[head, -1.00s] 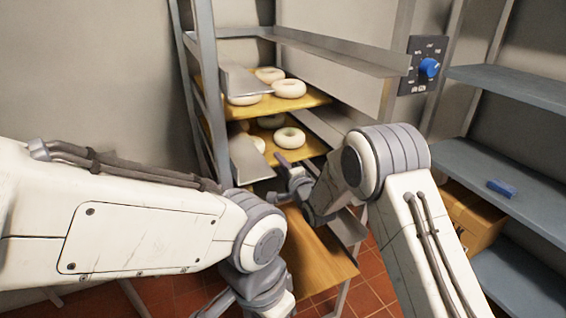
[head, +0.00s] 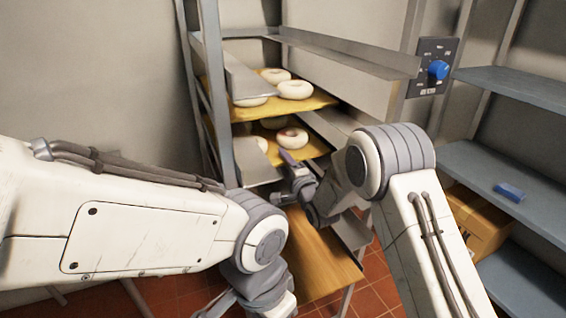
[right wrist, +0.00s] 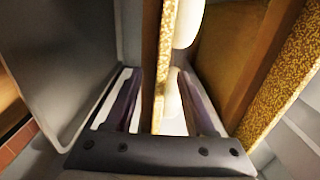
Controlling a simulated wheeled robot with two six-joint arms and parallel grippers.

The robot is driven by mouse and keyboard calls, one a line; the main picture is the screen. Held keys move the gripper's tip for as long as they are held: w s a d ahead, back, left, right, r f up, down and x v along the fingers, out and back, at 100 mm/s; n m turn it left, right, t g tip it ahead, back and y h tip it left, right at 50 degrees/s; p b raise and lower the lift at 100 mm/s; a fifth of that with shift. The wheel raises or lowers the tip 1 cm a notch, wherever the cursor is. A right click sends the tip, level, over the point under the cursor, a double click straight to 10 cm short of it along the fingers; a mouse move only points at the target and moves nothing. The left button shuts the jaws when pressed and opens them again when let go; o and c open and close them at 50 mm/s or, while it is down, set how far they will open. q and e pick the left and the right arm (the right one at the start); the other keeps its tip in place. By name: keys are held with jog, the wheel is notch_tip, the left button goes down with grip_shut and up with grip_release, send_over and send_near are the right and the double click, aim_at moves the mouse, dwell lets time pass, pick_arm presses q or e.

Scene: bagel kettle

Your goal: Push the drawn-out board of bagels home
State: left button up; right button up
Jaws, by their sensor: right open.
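The upper board (head: 318,102) in the rack carries several pale bagels, one of them a front bagel (head: 295,89). The lower board (head: 312,151) carries bagels too, including one (head: 291,138) near its right side. My right gripper (head: 290,164) is open at the front of the lower board. In the right wrist view a board edge (right wrist: 159,70) shows between the open fingers (right wrist: 160,103), with white bagels (right wrist: 186,22) beside it. I cannot tell whether the fingers touch it. My left arm reaches in from the left; its gripper fingers are not visible.
Metal rack rails (head: 350,52) run beside the boards. A plain wooden surface (head: 325,265) lies below my right gripper. A blue-knobbed control panel (head: 433,68) is on the right. Grey shelves (head: 500,180) hold a small blue object (head: 509,192) and a cardboard box (head: 478,225).

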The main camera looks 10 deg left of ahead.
jog(key=shift+v, duration=3.4)
